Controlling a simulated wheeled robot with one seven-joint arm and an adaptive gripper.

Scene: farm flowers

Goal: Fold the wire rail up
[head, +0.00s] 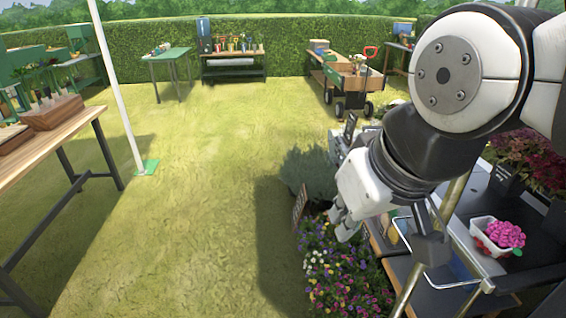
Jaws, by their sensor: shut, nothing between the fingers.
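The wire rail (456,287) is a thin, pale metal loop at the front of the flower stand on the right. Part of it is behind my gripper, and I cannot tell exactly how it is hinged. My arm covers the upper right of the view.
On the stand, a white basket (478,238) holds pink flowers, with dark red plants (535,160) behind. Purple and yellow flowers (345,275) stand beside it on the grass. A wooden table (50,140) is at left, near a white pole (117,85). The middle grass is clear.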

